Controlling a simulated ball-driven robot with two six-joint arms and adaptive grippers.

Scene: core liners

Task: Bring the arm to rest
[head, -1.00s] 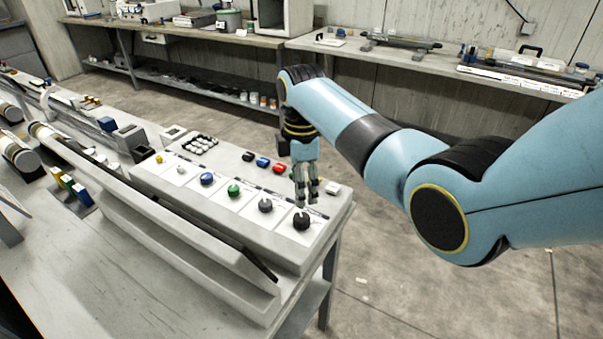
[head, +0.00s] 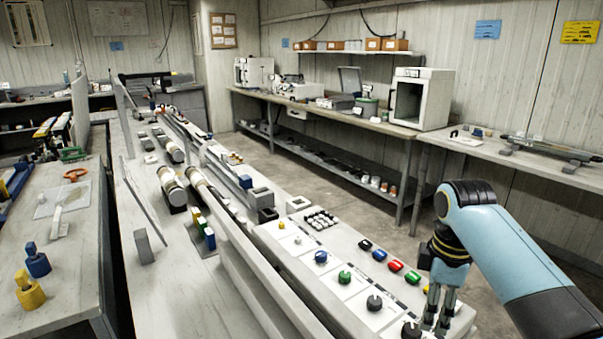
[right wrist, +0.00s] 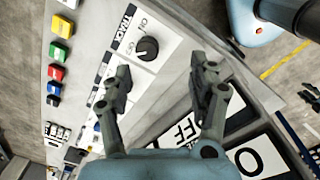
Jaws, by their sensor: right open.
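My right gripper (head: 436,322) hangs at the end of the blue arm on the right of the head view, fingers pointing down at the near end of the grey control panel (head: 300,262). In the right wrist view its two fingers (right wrist: 160,80) stand apart with nothing between them. A black knob (head: 411,329) is just left of the fingers in the head view. A black knob (right wrist: 147,48) on a white label also shows beyond the fingertips in the wrist view. My left gripper is in neither view.
The panel carries blue (head: 321,257), green (head: 345,277) and grey (head: 374,302) knobs, and a row of coloured switches (head: 395,265). Core cylinders (head: 172,188) lie on the long bench. A back bench (head: 330,112) holds a white box oven (head: 420,98). Bare floor lies between.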

